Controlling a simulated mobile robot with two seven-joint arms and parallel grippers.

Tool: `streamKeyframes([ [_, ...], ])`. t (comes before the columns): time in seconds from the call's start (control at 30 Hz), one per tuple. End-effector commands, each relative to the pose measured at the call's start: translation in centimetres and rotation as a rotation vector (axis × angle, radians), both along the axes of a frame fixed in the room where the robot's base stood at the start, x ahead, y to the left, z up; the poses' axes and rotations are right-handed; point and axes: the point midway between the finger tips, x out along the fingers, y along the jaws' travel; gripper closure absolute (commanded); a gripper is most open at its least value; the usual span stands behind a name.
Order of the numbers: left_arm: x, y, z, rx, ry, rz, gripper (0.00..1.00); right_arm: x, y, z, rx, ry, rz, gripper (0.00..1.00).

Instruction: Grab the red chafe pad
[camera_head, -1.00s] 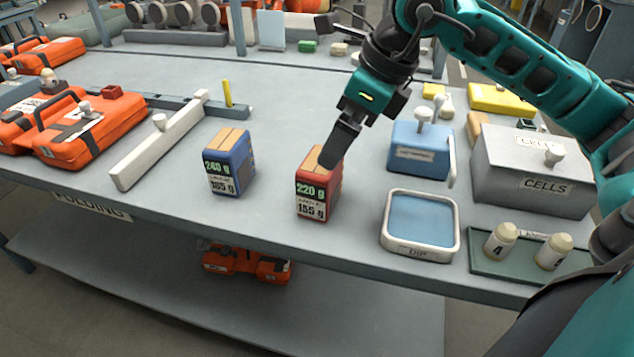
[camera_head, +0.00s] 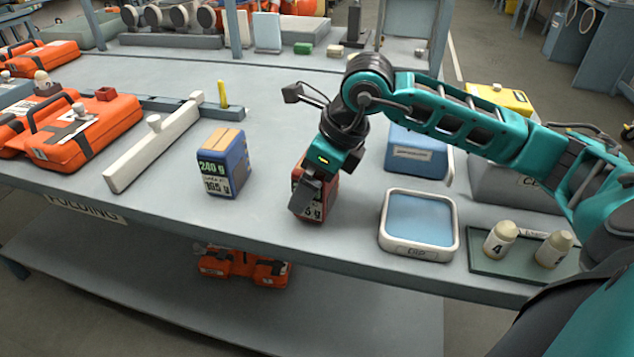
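A red block (camera_head: 329,196) with a weight label stands upright near the front edge of the table. A smaller red piece (camera_head: 105,93) lies on an orange case at the left; the view does not settle which is the chafe pad. My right gripper (camera_head: 304,198) points down in front of the red block and hides much of its top and label. Its fingers overlap the block in the picture; I cannot tell whether they touch it or how far they are apart. My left gripper is not in view.
A blue block (camera_head: 224,170) stands left of the red one. A white-rimmed dip tray (camera_head: 384,232) is close on the right, with a green tray (camera_head: 480,262) of bottles beyond it. A white bar (camera_head: 150,150) lies at left. My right arm covers part of the grey cells box (camera_head: 500,185).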

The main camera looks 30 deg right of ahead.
Motion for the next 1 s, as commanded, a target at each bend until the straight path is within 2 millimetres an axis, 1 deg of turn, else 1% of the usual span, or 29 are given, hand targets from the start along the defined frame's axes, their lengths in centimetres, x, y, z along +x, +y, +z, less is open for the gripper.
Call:
streamKeyframes([
  [0.07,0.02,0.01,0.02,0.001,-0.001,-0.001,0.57,-0.01,0.01,0.01,0.000,0.000,0.000,0.00],
  [0.1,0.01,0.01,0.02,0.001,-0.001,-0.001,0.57,-0.01,0.00,0.02,0.001,0.001,0.000,0.02],
  [0.63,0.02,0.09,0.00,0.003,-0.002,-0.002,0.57,-0.03,0.01,0.05,0.001,0.001,0.000,0.52],
  [0.87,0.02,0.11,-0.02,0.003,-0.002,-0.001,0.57,0.02,0.00,0.21,0.002,-0.002,0.000,0.53],
  [1.0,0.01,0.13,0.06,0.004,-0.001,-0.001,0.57,0.06,0.02,0.83,0.002,-0.003,0.000,0.53],
])
